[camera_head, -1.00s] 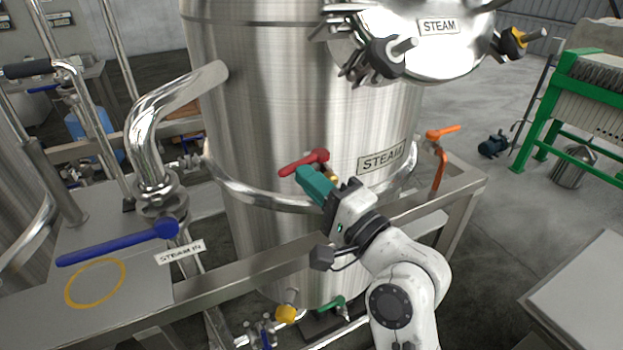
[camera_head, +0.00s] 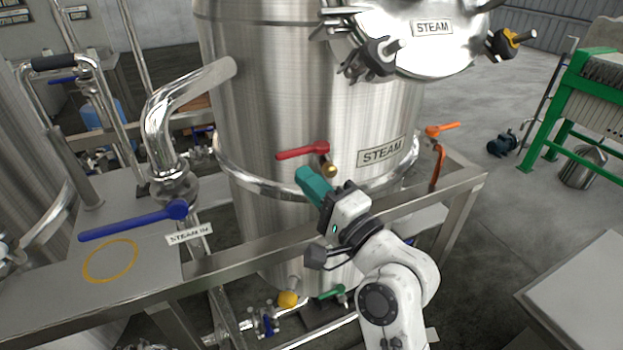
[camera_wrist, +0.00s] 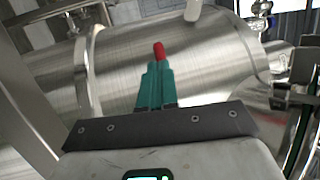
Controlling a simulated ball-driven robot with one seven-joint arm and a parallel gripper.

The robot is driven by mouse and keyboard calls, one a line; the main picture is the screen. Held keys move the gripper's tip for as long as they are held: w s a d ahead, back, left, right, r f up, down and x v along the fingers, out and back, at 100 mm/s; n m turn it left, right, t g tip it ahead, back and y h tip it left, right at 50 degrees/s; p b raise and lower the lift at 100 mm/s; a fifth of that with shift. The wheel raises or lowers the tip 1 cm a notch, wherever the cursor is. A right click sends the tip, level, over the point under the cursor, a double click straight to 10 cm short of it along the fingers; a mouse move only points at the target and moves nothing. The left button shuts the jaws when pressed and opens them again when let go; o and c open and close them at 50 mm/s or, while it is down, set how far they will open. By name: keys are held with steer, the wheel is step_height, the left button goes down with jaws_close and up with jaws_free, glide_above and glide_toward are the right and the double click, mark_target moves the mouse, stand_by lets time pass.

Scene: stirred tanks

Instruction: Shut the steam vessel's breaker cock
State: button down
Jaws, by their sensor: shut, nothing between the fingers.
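The steel steam vessel (camera_head: 290,105) bears a STEAM plate (camera_head: 382,152). A cock with a red lever (camera_head: 298,153) and a brass fitting (camera_head: 330,170) is on its front wall. The lever points left, nearly level, its left end slightly lower. No label names it the breaker cock. My gripper (camera_head: 302,174) has teal fingers, shut and empty, just below the lever; whether they touch is unclear. In the wrist view, the red lever's end (camera_wrist: 158,49) shows just beyond my shut fingertips (camera_wrist: 156,67); the rest of the lever is hidden there.
A blue lever (camera_head: 130,224) beside a STEAM IN tag (camera_head: 189,234) is at left. An orange lever (camera_head: 442,129) is right of the vessel; a green one (camera_head: 332,293) is low down. A steel frame rail (camera_head: 250,255) crosses in front. Open floor lies at right.

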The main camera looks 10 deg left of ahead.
steer(key=s+d+f+b, duration=0.2)
steer(key=s+d, duration=0.4)
steer(key=s, duration=0.2)
steer(key=shift+s, duration=0.3)
steer(key=s+d+f+n+g+h, duration=0.2)
steer(key=s+d+f+h, duration=0.15)
steer(key=d+f, duration=0.55)
steer(key=s+d+f+n+g+h, duration=0.25)
steer(key=d+f+h, duration=0.2)
steer(key=f, duration=0.75)
steer(key=s+d+f+n+g+h, duration=0.1)
steer(key=s+d+f+g+h, duration=0.2)
steer(key=s+d+f, duration=0.3)
steer(key=s+d+f+n+g+h, duration=0.2)
steer(key=s+d+f+g+h, duration=0.2)
steer(key=s+d, duration=0.5)
steer(key=s+f, duration=0.2)
steer(key=s, duration=0.4)
steer(key=shift+d+g, duration=0.35)
steer(key=shift+d, duration=0.05)
